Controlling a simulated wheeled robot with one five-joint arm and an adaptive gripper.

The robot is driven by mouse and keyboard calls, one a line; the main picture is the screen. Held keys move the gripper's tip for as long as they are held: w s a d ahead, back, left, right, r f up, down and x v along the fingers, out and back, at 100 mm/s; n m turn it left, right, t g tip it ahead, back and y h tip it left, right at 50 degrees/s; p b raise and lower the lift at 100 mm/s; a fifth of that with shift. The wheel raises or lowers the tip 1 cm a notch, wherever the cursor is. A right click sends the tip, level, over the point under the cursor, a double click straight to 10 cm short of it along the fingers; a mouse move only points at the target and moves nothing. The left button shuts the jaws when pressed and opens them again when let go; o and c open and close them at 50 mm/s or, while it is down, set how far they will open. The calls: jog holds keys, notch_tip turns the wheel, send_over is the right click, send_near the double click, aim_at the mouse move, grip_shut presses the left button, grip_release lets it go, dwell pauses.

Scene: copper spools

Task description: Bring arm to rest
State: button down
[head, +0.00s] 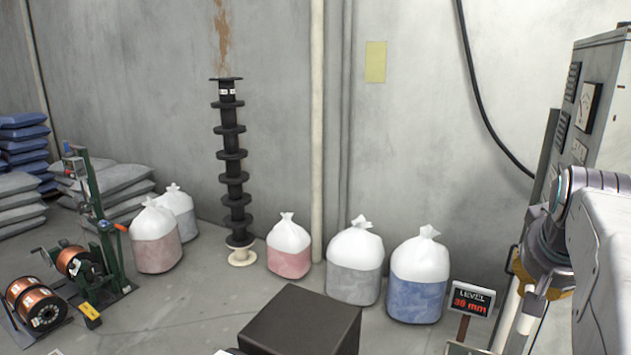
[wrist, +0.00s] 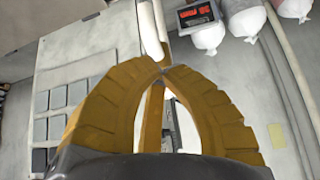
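My arm (head: 605,235) enters at the right edge of the head view, folded in front of the grey control cabinet. My gripper (wrist: 162,72) fills the middle of the wrist view. Its two curved ochre fingers meet at their tips, with no object held between the tips. A narrow ochre bar (wrist: 152,118) shows in the gap behind the fingers; I cannot tell what it is. In the head view the gripper is mostly hidden by my arm, with a bit of ochre showing.
The grey cabinet (head: 598,95) stands close to my arm. A level sign (head: 473,299) reading about 36 mm also shows in the wrist view (wrist: 198,14). White-topped bags (head: 418,275) line the wall. A dark box (head: 302,322) is in front. Copper spools (head: 38,307) sit at left.

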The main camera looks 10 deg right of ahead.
jog(key=s+a+f+n+g+y, duration=0.1)
jog(key=s+a+f+n, duration=0.1)
jog(key=s+a+f, duration=0.4)
jog(key=s+a+f+n+y, duration=0.1)
jog(key=a+f+y, duration=0.1)
jog(key=a+f, duration=0.45)
jog(key=s+a+f+n+g+y, duration=0.15)
jog(key=s+a+f, duration=0.25)
jog(key=a, duration=0.5)
jog(key=shift+w+a+r+n+t+y, duration=0.1)
jog(key=shift+a+r+n+t, duration=0.2)
jog(key=shift+a+n, duration=0.45)
jog(key=shift+s+a+r+n+t+y, duration=0.1)
jog(key=shift+a+r+n+t, duration=0.35)
jog(key=shift+a, duration=0.55)
jog(key=shift+w+a+r+n+t+y, duration=0.1)
jog(key=shift+a+r+n+t, duration=0.1)
jog(key=shift+a+n, duration=0.6)
